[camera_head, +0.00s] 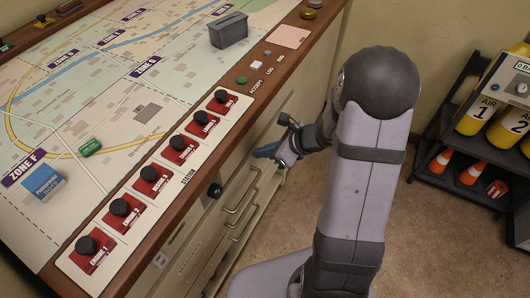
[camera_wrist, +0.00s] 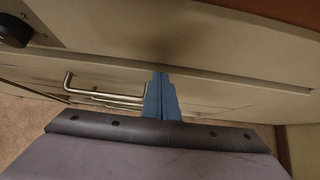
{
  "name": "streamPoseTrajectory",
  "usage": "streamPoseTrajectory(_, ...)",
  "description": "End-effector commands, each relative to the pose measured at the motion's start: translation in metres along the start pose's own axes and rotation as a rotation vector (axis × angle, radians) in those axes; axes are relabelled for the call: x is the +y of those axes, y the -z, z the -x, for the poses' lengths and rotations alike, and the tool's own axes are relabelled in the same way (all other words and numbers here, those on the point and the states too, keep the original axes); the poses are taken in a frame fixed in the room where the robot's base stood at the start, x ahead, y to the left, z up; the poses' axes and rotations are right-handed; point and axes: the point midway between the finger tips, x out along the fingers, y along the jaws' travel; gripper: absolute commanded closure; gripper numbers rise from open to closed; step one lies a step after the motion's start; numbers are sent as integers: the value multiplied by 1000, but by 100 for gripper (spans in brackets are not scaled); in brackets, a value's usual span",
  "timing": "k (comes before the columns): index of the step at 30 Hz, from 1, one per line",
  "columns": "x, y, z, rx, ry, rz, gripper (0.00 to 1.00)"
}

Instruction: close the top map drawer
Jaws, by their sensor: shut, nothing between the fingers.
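The top map drawer (camera_wrist: 220,88) is in the pale front of the console, with a metal bar handle (camera_wrist: 105,93) on it. In the head view the upper handle (camera_head: 241,201) is left of and below my gripper. I cannot tell for sure whether this drawer stands slightly out or is flush. My gripper (camera_head: 266,151) has blue fingers close to the drawer front, right of the handle. In the wrist view the fingers (camera_wrist: 160,97) are together and empty, near the drawer's upper edge. Contact with the front cannot be made out.
A black knob (camera_head: 214,190) sits on the console front, left of my gripper. The map table (camera_head: 110,60) above carries a row of red switches (camera_head: 152,180) along its edge. A dark rack (camera_head: 430,180) with yellow cylinders and orange cones stands at right. The floor (camera_head: 435,245) between is clear.

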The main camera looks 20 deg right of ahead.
Motion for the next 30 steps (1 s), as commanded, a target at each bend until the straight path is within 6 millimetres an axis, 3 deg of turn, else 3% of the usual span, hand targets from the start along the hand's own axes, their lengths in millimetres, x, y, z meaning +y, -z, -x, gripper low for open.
streamPoseTrajectory(4, 1, -12, -12, -2, -2, 3, 100)
streamPoseTrajectory(17, 1, -13, -10, -9, -3, 1, 100)
streamPoseTrajectory(23, 0, 1, 4, -6, 2, -3, 100)
streamPoseTrajectory(27, -1, 19, 22, -3, 6, -5, 100)
streamPoseTrajectory(30, -2, 17, 44, -3, 9, 0, 100)
